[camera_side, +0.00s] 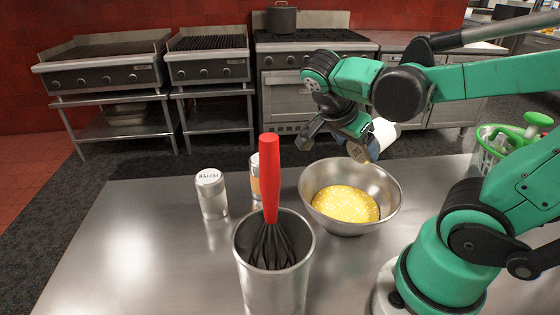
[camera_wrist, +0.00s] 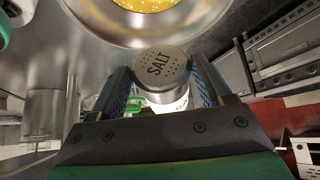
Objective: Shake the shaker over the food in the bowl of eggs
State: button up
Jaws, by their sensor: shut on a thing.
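The salt shaker (camera_wrist: 163,69) is between my gripper's fingers (camera_wrist: 160,82) in the wrist view, its perforated metal lid marked SALT facing the camera. My gripper (camera_side: 338,140) is shut on it; in the side view the shaker's white body (camera_side: 385,133) shows partly behind the gripper, tilted. The metal bowl (camera_side: 388,208) stands on the counter below and holds yellow egg with pale specks (camera_side: 346,204). The gripper and shaker are above the bowl's far side, apart from it. In the wrist view the bowl's rim (camera_wrist: 110,38) and some egg (camera_wrist: 143,4) show at the top.
A metal canister (camera_side: 270,285) holds a red-handled whisk (camera_side: 271,180) left of the bowl. A pepper shaker (camera_side: 211,196) and a partly hidden orange-labelled container (camera_side: 255,180) stand behind it. A green-trimmed basket (camera_side: 490,145) is at the right. The counter's left (camera_side: 140,245) is clear.

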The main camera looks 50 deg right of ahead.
notch_tip(320, 180, up, 3)
jog(key=shift+f, duration=0.1)
jog(key=shift+f, duration=1.5)
jog(key=shift+w, duration=0.1)
jog(key=w+a+r+n+t+y, duration=0.1)
jog(key=w+a+n+t+y, duration=0.2)
jog(key=w+n, duration=0.4)
jog(key=w+a+r+n+t+y, duration=0.2)
jog(key=w+a+n+t, duration=0.3)
jog(key=n, duration=0.9)
jog(key=w+a+y, duration=0.1)
jog(key=w+a, duration=0.1)
jog(key=shift+w+a+t+y, duration=0.15)
jog(key=shift+w+t+y, duration=0.15)
jog(key=shift+y, duration=0.1)
jog(key=shift+r, duration=0.1)
